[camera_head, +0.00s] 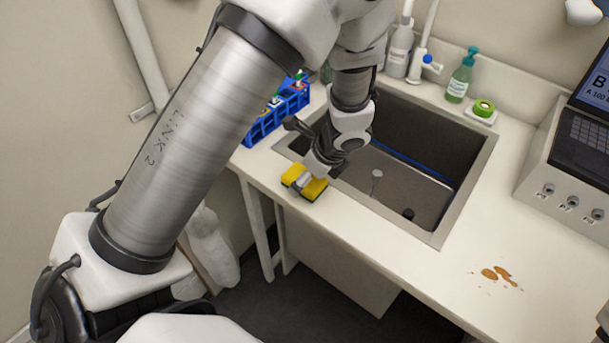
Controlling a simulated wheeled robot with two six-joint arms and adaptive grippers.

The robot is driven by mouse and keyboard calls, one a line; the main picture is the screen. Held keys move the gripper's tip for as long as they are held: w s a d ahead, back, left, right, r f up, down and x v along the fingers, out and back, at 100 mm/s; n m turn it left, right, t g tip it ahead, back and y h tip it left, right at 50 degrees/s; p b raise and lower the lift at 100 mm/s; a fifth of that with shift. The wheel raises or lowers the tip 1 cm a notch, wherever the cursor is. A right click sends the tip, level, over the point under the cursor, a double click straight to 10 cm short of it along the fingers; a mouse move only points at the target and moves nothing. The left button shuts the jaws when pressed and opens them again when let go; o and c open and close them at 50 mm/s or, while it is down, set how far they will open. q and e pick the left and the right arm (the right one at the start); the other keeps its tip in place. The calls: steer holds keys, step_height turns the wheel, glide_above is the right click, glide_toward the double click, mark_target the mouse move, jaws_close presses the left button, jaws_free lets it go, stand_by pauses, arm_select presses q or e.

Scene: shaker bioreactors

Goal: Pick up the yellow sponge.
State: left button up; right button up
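The yellow sponge (314,189), with a dark green underside, is at the counter's front edge, left of the sink's near corner. My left gripper (306,179) reaches down from above, and its tip covers the middle of the sponge, with yellow showing on both sides. The fingers are too small and too hidden to tell whether they are closed on the sponge or only over it. My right gripper is not in view.
The sink (420,150) lies just right of the sponge. A blue rack (265,125) stands behind it on the left. Brown stains (496,274) mark the otherwise clear right counter beside a console (570,185).

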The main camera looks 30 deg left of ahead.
arm_select(q)
steer(key=f, duration=0.1)
steer(key=w+f, duration=0.1)
steer(key=shift+a+f, duration=0.3)
steer(key=shift+a, duration=0.25)
steer(key=shift+s+r, duration=0.2)
steer(key=shift+s, duration=0.05)
steer(key=c, duration=0.9)
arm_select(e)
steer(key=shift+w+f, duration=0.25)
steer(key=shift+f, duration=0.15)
